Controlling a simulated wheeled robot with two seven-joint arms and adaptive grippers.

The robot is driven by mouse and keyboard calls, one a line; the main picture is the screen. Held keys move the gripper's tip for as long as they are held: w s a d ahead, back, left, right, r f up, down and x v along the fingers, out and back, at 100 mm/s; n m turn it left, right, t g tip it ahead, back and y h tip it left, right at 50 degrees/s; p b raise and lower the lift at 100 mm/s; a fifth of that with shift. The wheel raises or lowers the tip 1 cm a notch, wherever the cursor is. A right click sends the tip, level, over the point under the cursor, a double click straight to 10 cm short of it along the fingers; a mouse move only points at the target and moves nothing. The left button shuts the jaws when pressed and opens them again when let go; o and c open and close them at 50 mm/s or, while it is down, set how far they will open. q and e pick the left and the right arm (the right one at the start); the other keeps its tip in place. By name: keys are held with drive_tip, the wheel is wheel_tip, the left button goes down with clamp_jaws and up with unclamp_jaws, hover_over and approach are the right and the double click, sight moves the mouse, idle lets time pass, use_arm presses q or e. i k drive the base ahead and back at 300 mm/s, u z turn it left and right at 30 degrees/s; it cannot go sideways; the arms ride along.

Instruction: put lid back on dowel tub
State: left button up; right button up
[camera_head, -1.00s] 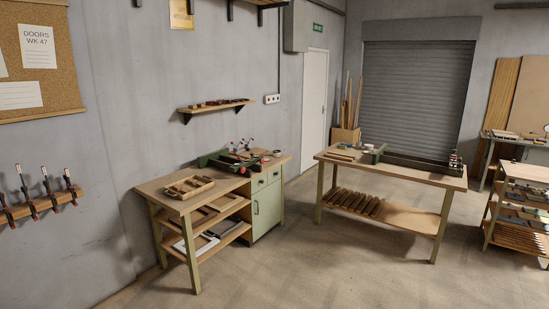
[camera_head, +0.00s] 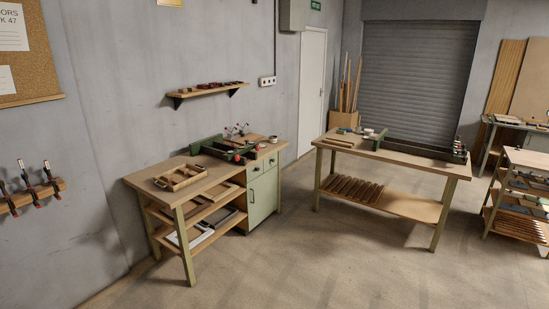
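A small whitish round item (camera_head: 369,131) stands at the back of the right workbench (camera_head: 405,153). It may be the dowel tub, but it is too small to tell. A small round item (camera_head: 273,139) at the far right end of the left workbench (camera_head: 140,182) is also too small to identify. I cannot make out a separate lid. Neither of my grippers is in view.
The left bench carries a divided wooden tray (camera_head: 180,178) and a green press-like tool (camera_head: 212,146). A long dark green fixture (camera_head: 415,148) lies on the right bench. A loaded rack (camera_head: 520,195) stands at right. The floor (camera_head: 320,260) between is clear.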

sight(273, 139)
drive_tip(key=z, duration=0.2)
drive_tip(key=i, duration=2.15)
drive_tip(key=u, duration=0.2)
drive_tip(key=i, duration=2.35)
drive_tip(key=u, duration=0.85)
drive_tip(key=i, duration=1.3)
drive_tip(key=u, duration=0.25)
